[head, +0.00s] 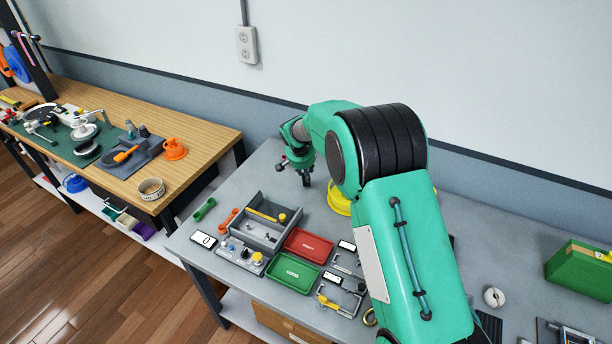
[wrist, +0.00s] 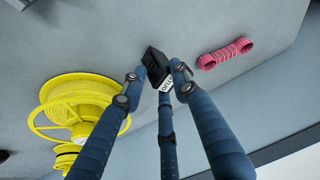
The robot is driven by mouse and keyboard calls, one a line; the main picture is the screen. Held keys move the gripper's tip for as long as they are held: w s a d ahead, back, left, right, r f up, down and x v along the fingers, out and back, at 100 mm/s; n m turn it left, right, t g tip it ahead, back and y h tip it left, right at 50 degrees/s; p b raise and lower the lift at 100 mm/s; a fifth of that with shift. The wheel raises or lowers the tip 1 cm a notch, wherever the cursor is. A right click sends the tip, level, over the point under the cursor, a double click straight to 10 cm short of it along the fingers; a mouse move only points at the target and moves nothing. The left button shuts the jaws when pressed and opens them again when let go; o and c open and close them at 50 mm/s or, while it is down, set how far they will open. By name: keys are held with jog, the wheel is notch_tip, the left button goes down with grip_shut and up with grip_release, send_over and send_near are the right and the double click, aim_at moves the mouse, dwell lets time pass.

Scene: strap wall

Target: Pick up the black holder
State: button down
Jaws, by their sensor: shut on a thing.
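The black holder (wrist: 156,64) shows in the wrist view as a small dark block with a white lettered label on its side. My gripper (wrist: 157,82) has its blue, jointed fingers closed around the holder, one on each side and another below it in the picture. The fingers hide part of it. In the head view my gripper (head: 304,174) points down over the back of the grey table, and the holder is too small to make out there. I cannot tell whether it touches the table.
A yellow spool (wrist: 80,108) stands close left of my gripper in the wrist view; a pink wound bundle (wrist: 226,53) lies to the right. In the head view a grey tray (head: 262,222), a red tray (head: 308,245) and a green tray (head: 292,272) are nearer the front.

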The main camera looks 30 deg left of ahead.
notch_tip(320, 180, up, 3)
jog(key=shift+f, duration=0.15)
jog(key=s+d+r+p, duration=0.1)
jog(key=s+d, duration=0.9)
jog(key=s, duration=0.2)
jog(key=shift+s, duration=0.25)
jog(key=shift+r, duration=0.15)
dwell(0.4)
